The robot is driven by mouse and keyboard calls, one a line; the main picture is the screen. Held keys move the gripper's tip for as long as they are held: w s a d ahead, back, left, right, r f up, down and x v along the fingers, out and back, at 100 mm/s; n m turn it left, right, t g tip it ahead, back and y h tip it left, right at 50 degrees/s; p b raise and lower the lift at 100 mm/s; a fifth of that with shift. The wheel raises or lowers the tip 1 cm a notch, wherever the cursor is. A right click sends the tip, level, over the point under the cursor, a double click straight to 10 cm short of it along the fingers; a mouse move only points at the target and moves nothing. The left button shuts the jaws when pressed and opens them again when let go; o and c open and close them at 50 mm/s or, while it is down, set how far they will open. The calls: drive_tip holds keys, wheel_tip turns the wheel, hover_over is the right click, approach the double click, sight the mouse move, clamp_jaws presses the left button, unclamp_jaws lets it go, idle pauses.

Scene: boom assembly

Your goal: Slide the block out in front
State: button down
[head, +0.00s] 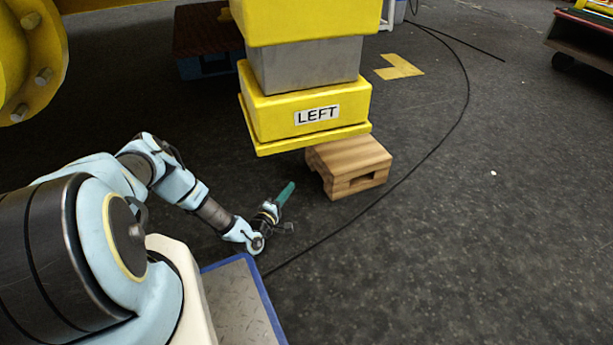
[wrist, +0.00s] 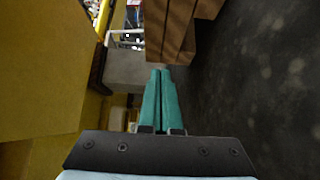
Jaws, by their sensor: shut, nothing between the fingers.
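The wooden block (head: 352,163) sits on the dark floor under the yellow base plate of the box labelled LEFT (head: 300,112). Its front part sticks out past the plate, and a dark slot shows in its front face. The rest of it is hidden under the plate. In the wrist view the block (wrist: 182,28) is at the top, just beyond the fingertips. My gripper (head: 290,185), with teal fingers, is low to the left of the block, apart from it. In the wrist view the fingers (wrist: 160,75) are together with nothing between them.
A thin black cable (head: 425,150) curves across the floor close to the block's right side. A yellow floor mark (head: 398,68) lies behind. A yellow surface (wrist: 50,80) fills the wrist view's left side.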

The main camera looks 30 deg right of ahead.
drive_tip(key=b, duration=0.4)
approach(318, 163)
drive_tip(key=w, duration=0.3)
drive_tip(key=shift+w+d, duration=0.2)
drive_tip(key=shift+w, duration=0.05)
drive_tip(key=d, duration=0.3)
drive_tip(key=shift+s+d+b, duration=0.1)
drive_tip(key=shift+d+b, duration=0.1)
drive_tip(key=shift+b, duration=0.15)
drive_tip(key=shift+d+r, duration=0.15)
drive_tip(key=shift+d, duration=0.35)
